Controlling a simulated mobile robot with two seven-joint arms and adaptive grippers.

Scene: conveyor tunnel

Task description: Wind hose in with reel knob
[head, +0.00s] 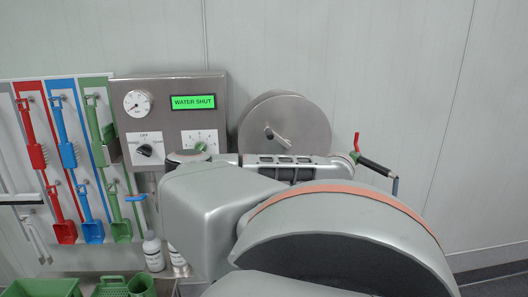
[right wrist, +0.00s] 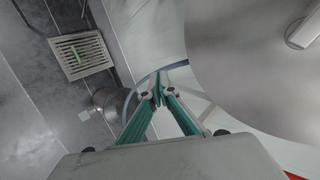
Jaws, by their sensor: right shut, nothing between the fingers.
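The steel hose reel (head: 262,112) is on the wall in the head view, with its knob (head: 278,138) on the front face. In the right wrist view the reel disc (right wrist: 245,65) fills the right side, and the knob (right wrist: 303,32) shows at the upper right edge. My right gripper (right wrist: 158,92) is shut and empty, apart from the knob and to the left of it in that view. A thin grey-blue curved line, likely hose (right wrist: 150,78), passes behind the fingertips. A nozzle with a red lever (head: 375,167) shows right of the reel. My left gripper is not in view.
A control panel (head: 170,110) reads WATER SHUT, left of the reel. Coloured brushes and scoops (head: 67,140) hang farther left, above green bins (head: 45,288). A white bottle (head: 152,252) stands below. A floor drain (right wrist: 82,54) shows in the wrist view.

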